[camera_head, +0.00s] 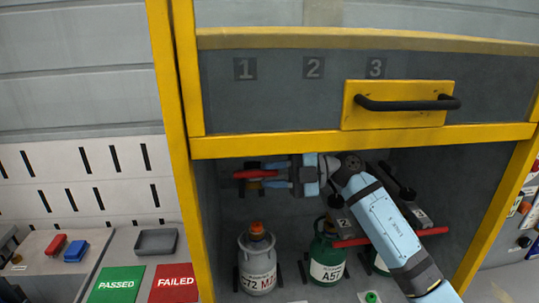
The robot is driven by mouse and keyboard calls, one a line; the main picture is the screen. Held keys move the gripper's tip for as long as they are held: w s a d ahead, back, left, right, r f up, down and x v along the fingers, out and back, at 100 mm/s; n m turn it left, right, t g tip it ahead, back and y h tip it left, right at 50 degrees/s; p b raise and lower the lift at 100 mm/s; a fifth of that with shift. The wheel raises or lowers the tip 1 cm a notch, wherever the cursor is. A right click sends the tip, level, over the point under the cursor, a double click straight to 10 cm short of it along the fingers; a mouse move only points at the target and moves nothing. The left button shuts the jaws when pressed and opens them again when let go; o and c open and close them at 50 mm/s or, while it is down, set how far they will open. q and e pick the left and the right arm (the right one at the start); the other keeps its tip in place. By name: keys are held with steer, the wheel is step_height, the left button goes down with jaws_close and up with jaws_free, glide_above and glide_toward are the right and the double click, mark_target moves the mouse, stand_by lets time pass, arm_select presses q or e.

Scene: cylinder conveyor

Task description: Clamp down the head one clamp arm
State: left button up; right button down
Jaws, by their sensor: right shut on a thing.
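My right gripper (274,175) reaches into the open bay of the yellow-framed cabinet from the right. It is shut on a red clamp handle (248,174) at the left of the bay, below the number 1 (245,68). The rest of that clamp arm is mostly hidden behind the gripper. A grey cylinder (257,265) with an orange top and a white label stands upright below it, apart from the gripper. My left gripper is not in view.
A green cylinder (327,258) labelled A57 stands beside the grey one. Two more red handles (350,243) (432,232) sit lower at the right. A raised panel with a black handle (408,103) hangs above. PASSED (117,285) and FAILED (174,283) mats lie at left.

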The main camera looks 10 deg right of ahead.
steer(key=s+f, duration=0.3)
steer(key=f, duration=0.2)
steer(key=shift+f, duration=0.35)
steer(key=c, duration=1.1)
jaws_free()
steer(key=shift+r, duration=0.1)
